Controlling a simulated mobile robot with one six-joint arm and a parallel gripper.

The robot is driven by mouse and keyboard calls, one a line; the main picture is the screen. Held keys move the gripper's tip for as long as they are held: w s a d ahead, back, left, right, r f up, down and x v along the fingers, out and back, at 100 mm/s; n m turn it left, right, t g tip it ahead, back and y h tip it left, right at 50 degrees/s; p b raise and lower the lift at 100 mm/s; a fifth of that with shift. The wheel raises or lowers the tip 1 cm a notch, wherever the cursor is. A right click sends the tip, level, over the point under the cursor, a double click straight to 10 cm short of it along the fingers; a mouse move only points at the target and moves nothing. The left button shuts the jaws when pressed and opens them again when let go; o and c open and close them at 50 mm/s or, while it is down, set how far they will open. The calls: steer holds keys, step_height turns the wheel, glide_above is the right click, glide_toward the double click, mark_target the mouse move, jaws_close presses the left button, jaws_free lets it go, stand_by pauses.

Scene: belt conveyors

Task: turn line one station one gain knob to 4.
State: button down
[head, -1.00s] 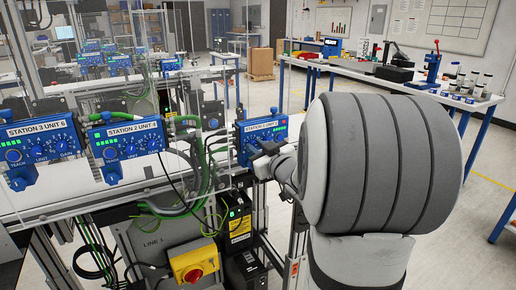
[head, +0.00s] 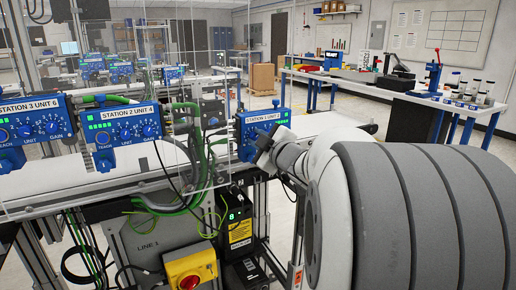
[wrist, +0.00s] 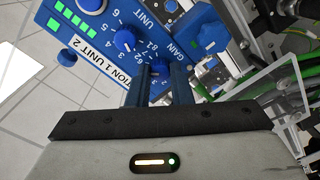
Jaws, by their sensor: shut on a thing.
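The blue control box labelled STATION 1 UNIT 2 (head: 240,126) is beyond a clear panel edge, on the frame marked LINE 1. It shows tilted in the wrist view (wrist: 76,36), with green lights and a unit knob (wrist: 124,39). My gripper (wrist: 159,76) is shut on the gain knob (wrist: 158,67) by the GAIN lettering. The fingers cover part of the knob and its scale, so I cannot read its setting. In the head view my gripper (head: 265,146) is at the box's right front and hides its knobs.
Blue boxes for station 2 (head: 125,127) and station 3 (head: 38,120) stand to the left. A yellow box with a red knob (head: 190,268) is below. Green hoses and black cables hang beside station 1. A workbench (head: 350,76) stands behind on the right.

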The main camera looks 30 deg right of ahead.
steer(key=shift+n+b, duration=0.55)
steer(key=shift+n, duration=0.15)
steer(key=c, duration=1.3)
jaws_free()
steer(key=shift+s, duration=0.1)
steer(key=s+p, duration=0.1)
steer(key=s, duration=0.6)
steer(key=shift+s+d+r, duration=0.15)
steer(key=shift+s+d, duration=0.1)
steer(key=shift+s, duration=0.05)
